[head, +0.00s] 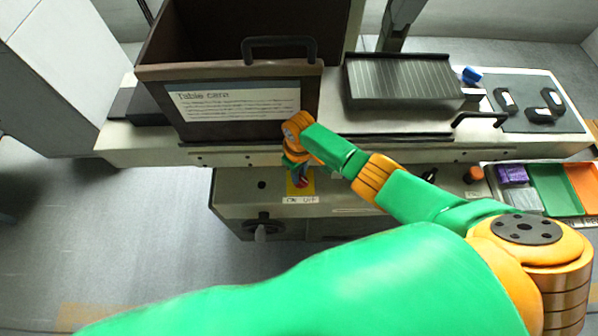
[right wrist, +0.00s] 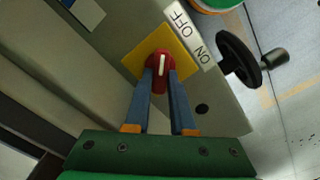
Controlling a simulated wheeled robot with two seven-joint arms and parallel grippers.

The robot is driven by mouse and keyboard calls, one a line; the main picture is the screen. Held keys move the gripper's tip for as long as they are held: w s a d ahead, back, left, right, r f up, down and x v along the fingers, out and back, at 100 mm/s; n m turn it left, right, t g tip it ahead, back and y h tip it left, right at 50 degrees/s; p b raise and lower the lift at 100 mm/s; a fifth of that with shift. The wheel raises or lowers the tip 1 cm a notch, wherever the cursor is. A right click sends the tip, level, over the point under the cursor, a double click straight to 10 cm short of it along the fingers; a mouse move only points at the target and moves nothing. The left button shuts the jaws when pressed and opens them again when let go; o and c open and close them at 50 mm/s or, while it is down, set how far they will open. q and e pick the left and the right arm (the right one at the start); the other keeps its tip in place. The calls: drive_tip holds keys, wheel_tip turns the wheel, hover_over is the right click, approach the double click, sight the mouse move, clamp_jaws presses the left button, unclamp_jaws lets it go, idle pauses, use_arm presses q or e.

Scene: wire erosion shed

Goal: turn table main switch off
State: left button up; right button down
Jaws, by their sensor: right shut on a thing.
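The main switch is a red rotary knob (right wrist: 161,66) with a white line, on a yellow plate (right wrist: 133,60) on the machine's grey front. A white label (right wrist: 190,34) beside it reads OFF and ON. In the right wrist view the white line stands upright, its upper end toward the OFF end of the label. My right gripper (right wrist: 160,82) is shut on the knob, a finger on each side. In the head view the yellow plate (head: 307,183) and label (head: 300,200) show below my right gripper (head: 299,176), which mostly hides the knob. My left gripper is not in view.
A black handwheel (right wrist: 240,60) sits near the switch; it also shows in the head view (head: 263,226). Above is a brown bin (head: 225,70) with a "Table care" sign (head: 235,103). Trays (head: 556,188) lie at the right. Open floor is at the left.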

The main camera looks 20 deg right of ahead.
drive_tip(key=c, duration=0.8)
unclamp_jaws()
drive_tip(key=shift+o, duration=0.2)
drive_tip(key=shift+r, duration=0.1)
wheel_tip(320, 180, up, 6)
drive_tip(key=shift+r+p, duration=0.1)
drive_tip(key=shift+p, duration=0.95)
drive_tip(key=shift+r, duration=0.4)
